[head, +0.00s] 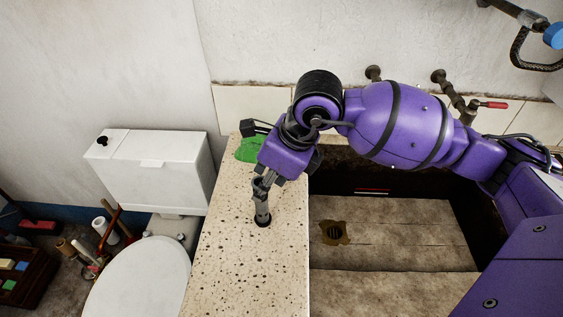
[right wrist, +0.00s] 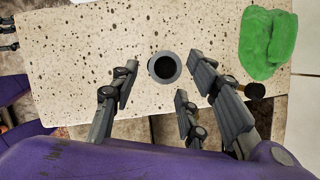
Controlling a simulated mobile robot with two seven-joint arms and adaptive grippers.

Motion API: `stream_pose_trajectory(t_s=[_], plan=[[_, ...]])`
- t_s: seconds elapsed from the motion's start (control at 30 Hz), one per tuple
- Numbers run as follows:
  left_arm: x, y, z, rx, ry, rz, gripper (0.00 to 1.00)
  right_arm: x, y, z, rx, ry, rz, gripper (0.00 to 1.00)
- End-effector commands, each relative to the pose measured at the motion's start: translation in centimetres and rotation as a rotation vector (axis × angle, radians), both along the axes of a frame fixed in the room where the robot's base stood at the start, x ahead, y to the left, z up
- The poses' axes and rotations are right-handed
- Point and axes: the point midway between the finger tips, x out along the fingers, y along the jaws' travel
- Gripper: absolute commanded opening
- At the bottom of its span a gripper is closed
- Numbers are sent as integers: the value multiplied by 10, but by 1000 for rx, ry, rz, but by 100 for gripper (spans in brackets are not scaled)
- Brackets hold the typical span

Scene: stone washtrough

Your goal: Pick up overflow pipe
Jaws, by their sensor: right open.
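In the head view the pipe (head: 263,221) shows as a dark round end on the ledge, partly covered by my gripper. My right gripper (head: 262,203) points down just over it. In the right wrist view the open fingers (right wrist: 168,75) stand on either side of the pipe, with visible gaps. I cannot tell how high the fingertips are above the ledge.
A green cloth-like lump (head: 248,150) lies on the ledge (head: 240,275) behind the gripper. The stone trough (head: 400,240) with a rusty drain (head: 334,232) is to the right. A white toilet (head: 140,275) stands left. Taps (head: 450,90) project from the wall. The ledge's front is clear.

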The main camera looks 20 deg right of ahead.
Motion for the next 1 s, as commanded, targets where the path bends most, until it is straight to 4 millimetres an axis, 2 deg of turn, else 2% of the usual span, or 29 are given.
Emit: stream_pose_trajectory(t_s=[0.3, 0.53, 0.87, 1.0], plan=[[5, 0, 7, -1, -13, 0, 40, 12, 13, -34, 3, -4, 2, 42], [6, 0, 7, -1, -15, -1, 40, 13, 13, -36, 2, -5, 2, 42], [12, -2, 8, -3, -23, -4, 40, 13, 13, -35, 2, -5, 2, 0], [11, -2, 8, -3, -22, -4, 40, 13, 13, -35, 2, -5, 2, 0]])
